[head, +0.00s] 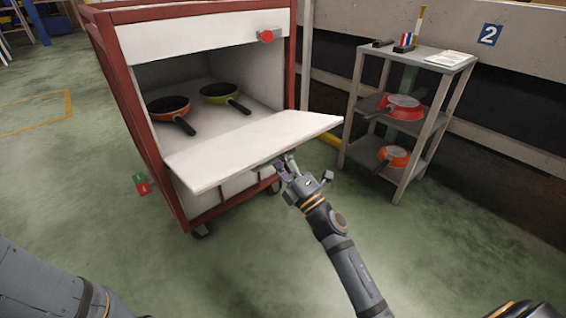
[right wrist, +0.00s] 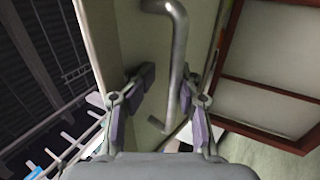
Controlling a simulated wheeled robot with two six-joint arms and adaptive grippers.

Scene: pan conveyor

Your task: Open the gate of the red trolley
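The red trolley (head: 122,95) stands left of centre in the head view. Its white gate (head: 255,145) is hinged down and sticks out roughly level, leaving the compartment open. A bent metal handle (right wrist: 180,60) is on the gate's panel in the right wrist view. My right gripper (head: 286,168) is at the gate's outer edge, by its underside. In the right wrist view its fingers (right wrist: 172,92) are spread, with the handle between them; they do not look closed on it. My left gripper is out of view; only part of its arm shows.
An orange pan (head: 168,105) and a green pan (head: 220,91) sit inside the trolley. A red knob (head: 266,36) is on its top panel. A grey shelf (head: 437,60) with red pans stands to the right. The floor in front is clear.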

